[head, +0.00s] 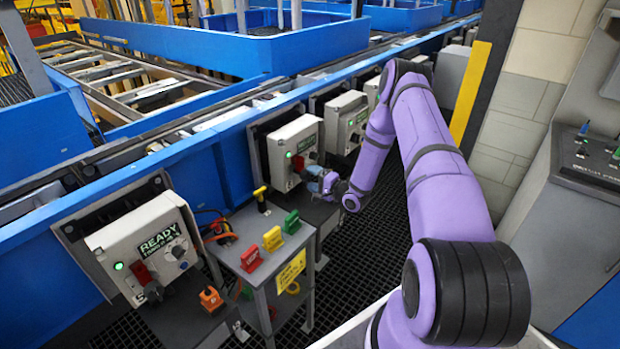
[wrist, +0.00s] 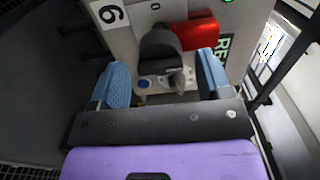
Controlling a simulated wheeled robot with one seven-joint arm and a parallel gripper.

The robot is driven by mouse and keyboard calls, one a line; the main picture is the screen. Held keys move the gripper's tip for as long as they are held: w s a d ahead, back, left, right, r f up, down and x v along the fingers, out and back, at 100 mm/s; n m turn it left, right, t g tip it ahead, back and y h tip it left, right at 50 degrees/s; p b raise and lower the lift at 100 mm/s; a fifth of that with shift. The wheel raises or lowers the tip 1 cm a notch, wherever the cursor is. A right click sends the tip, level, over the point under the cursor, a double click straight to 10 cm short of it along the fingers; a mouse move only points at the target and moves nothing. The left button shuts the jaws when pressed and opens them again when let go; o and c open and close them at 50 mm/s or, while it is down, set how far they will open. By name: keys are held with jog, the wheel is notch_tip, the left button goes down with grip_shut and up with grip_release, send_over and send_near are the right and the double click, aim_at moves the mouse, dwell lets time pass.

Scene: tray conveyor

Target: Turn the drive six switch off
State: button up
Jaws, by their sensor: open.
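The drive six box (wrist: 115,40) is a pale grey box marked 6 in the wrist view. It carries a red switch piece (wrist: 195,32) and a dark grey knob-like piece (wrist: 159,50) overlapping it. In the head view this appears to be the second box (head: 280,143) along the blue rail, with a lit green lamp and a READY label. My gripper (wrist: 162,62) is open, its blue fingers on either side of the dark piece, with visible gaps. In the head view my gripper (head: 324,182) is close in front of the box's lower right and hides part of it.
A nearer box (head: 130,245) with a READY label stands at the lower left. A small grey stand (head: 268,275) holds red, yellow and green tags. A third box (head: 345,118) is just beyond my gripper. A control console (head: 590,165) stands at the right. Dark floor grating lies between.

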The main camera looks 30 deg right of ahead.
jog(key=shift+x, duration=0.8)
jog(key=shift+c, duration=0.2)
jog(key=c, duration=0.9)
